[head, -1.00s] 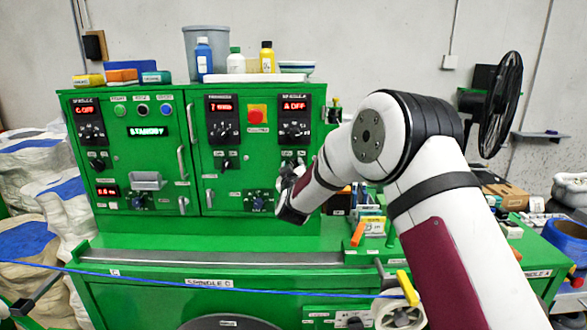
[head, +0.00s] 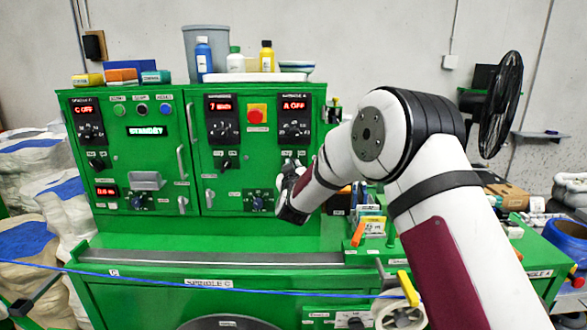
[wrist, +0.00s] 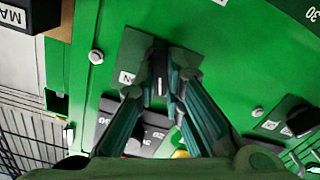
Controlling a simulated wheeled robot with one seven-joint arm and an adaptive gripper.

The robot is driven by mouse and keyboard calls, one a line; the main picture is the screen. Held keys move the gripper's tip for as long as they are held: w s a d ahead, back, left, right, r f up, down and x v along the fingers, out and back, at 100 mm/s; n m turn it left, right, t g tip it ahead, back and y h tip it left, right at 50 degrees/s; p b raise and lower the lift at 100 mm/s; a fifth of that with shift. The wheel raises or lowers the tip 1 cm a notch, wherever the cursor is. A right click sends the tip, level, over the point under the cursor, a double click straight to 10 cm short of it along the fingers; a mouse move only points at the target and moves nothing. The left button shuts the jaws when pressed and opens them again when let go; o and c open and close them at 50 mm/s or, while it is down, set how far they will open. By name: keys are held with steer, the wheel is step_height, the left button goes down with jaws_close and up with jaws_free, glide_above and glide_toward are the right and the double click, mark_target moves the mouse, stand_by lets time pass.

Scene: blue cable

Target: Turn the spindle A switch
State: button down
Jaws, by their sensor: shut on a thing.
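The spindle A panel (head: 294,118) is a black plate on the right of the green cabinet, and its red display reads "A OFF". The spindle A switch (wrist: 160,88) is a small black knob with a white line on its face, on a dark green plate in the wrist view. My gripper (wrist: 161,76) has its two fingers shut on this knob, one on each side. In the head view my gripper (head: 290,168) is against the cabinet just below the panel and hides most of the switch.
A similar switch (head: 224,164) sits to the left, below another panel (head: 223,120). A red button on yellow (head: 257,115) is between the panels. A blue dial (head: 257,203) is below left of my gripper. A blue cable (head: 150,283) crosses the front.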

steer(key=m, duration=0.3)
steer(key=m+b, duration=0.1)
steer(key=m, duration=0.6)
steer(key=shift+d+b, duration=0.25)
steer(key=shift+b, duration=0.1)
stand_by(0.3)
steer(key=c, duration=1.7)
jaws_free()
steer(key=s, duration=1.2)
steer(key=shift+a, duration=0.2)
